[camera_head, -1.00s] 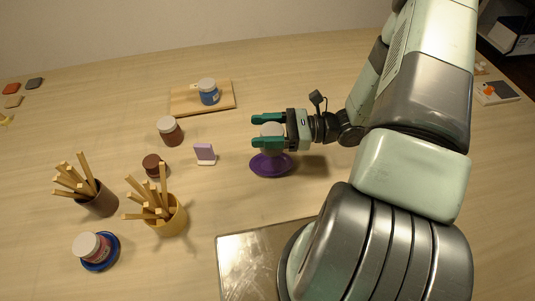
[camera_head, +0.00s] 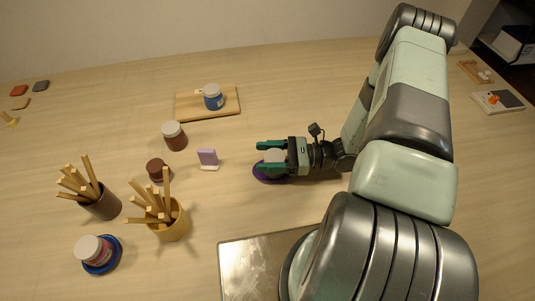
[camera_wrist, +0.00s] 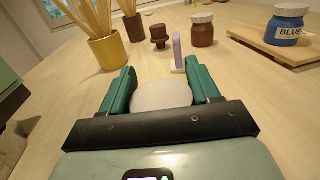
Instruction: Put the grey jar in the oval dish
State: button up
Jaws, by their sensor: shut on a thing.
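My gripper (camera_head: 264,157) is shut on the grey jar (camera_head: 275,155), with one green finger on each side. The jar's pale lid shows between the fingers, and its top also shows in the wrist view (camera_wrist: 162,95). The jar's body is mostly hidden by the fingers. The purple oval dish (camera_head: 257,172) lies on the table beneath the jar and gripper, and only part of its rim shows. The jar appears low over or in the dish; I cannot tell whether its bottom touches it.
Left of the gripper stand a lilac upright piece (camera_head: 207,158), a brown jar (camera_head: 174,136) and a dark brown object (camera_head: 157,170). A yellow pot of sticks (camera_head: 172,222) stands nearer. A blue jar (camera_head: 213,98) is on a wooden board (camera_head: 190,107) behind.

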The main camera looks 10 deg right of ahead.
jog(key=shift+f, duration=0.1)
jog(key=o, duration=1.2)
jog(key=shift+r, duration=0.3)
jog(key=d, duration=0.4)
jog(key=s+d, duration=0.1)
jog(key=d, duration=0.3)
jog(key=s+d, duration=0.1)
jog(key=d, duration=0.3)
